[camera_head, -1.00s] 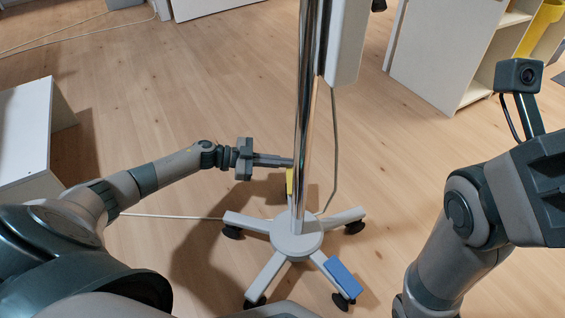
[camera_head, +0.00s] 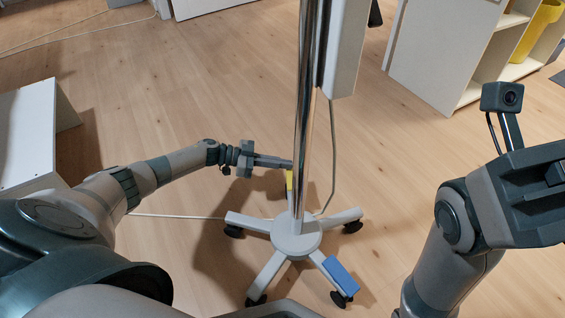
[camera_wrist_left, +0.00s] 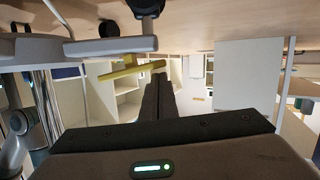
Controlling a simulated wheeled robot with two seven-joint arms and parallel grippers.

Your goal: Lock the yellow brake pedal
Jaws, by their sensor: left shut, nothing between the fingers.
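The yellow brake pedal (camera_head: 289,181) sits on a far leg of the wheeled stand base (camera_head: 296,240), just behind and left of the chrome pole. The pole and my fingers hide part of it. My left gripper (camera_head: 289,164) is shut and empty, pointing right, with its tips at the upper end of the yellow pedal in the head view. In the left wrist view the yellow pedal (camera_wrist_left: 128,71) is a slanted bar beside the closed fingertips. I cannot tell whether they touch. Only my right wrist and its camera show at the right; the right fingers are not visible.
A chrome pole (camera_head: 305,120) with a white column rises beside my left fingertips. A blue pedal (camera_head: 340,277) is on the near right leg. A thin cable (camera_head: 175,216) runs along the floor. A white box stands left, and shelves (camera_head: 445,60) stand back right.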

